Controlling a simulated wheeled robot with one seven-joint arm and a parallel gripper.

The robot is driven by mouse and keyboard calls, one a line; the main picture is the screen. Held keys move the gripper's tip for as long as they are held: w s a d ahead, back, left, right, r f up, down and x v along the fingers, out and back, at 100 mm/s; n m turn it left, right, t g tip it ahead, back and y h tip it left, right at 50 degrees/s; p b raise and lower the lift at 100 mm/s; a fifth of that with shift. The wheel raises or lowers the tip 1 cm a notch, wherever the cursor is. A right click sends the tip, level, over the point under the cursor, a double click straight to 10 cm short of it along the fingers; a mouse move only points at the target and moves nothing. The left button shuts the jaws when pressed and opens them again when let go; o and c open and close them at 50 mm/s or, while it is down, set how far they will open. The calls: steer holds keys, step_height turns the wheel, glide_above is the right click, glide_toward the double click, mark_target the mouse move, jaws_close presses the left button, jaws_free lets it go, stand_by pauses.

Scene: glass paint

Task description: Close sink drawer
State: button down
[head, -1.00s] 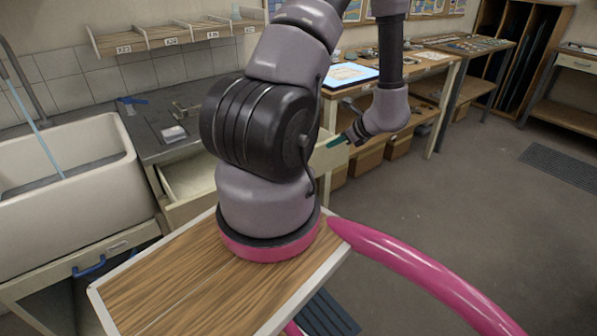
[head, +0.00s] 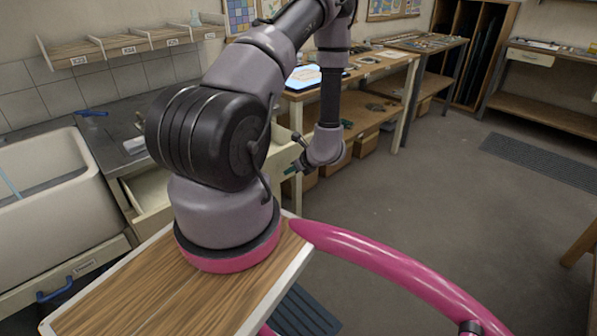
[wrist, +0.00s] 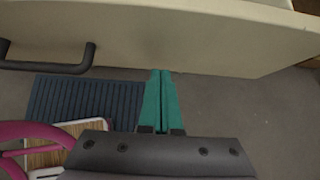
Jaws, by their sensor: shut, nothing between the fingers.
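The cream drawer (head: 150,190) next to the sink stands pulled out from under the counter; my arm hides much of it in the head view. Its front panel shows to the right of my arm and fills the top of the wrist view (wrist: 190,35). A dark bar handle (wrist: 50,62) is on the panel's left part. My gripper (wrist: 160,74) has teal fingers shut together with nothing between them. The tips are at the panel's lower part, right of the handle; I cannot tell if they touch. My gripper also shows small in the head view (head: 291,170).
A white sink (head: 45,190) is at left, above a front with a blue handle (head: 55,290). A workbench (head: 385,70) with boxes below stands behind my arm. A dark ribbed mat (wrist: 85,103) lies on the floor below the drawer. The floor at right is open.

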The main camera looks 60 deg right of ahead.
steer(key=shift+w+d, duration=0.25)
steer(key=shift+w, duration=0.6)
steer(key=shift+w, duration=0.15)
